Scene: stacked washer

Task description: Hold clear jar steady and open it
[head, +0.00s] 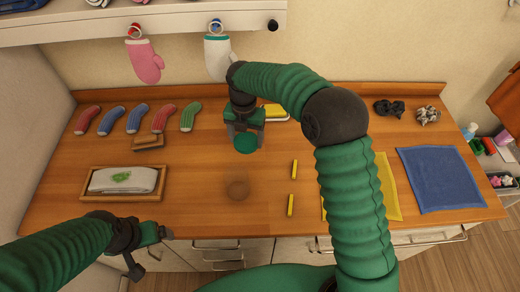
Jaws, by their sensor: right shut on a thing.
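My right gripper (245,132) reaches over the back middle of the wooden counter. It is shut on a green rounded thing (245,144), mostly hidden by the gripper; I cannot tell whether this is the jar's lid. I cannot make out a clear jar body.
A wooden tray (90,197) with a white cloth lies at left. Several socks (137,117) lie behind it, near a brown block (149,142). A blue cloth (440,178) lies at right. Mittens (145,60) hang above.

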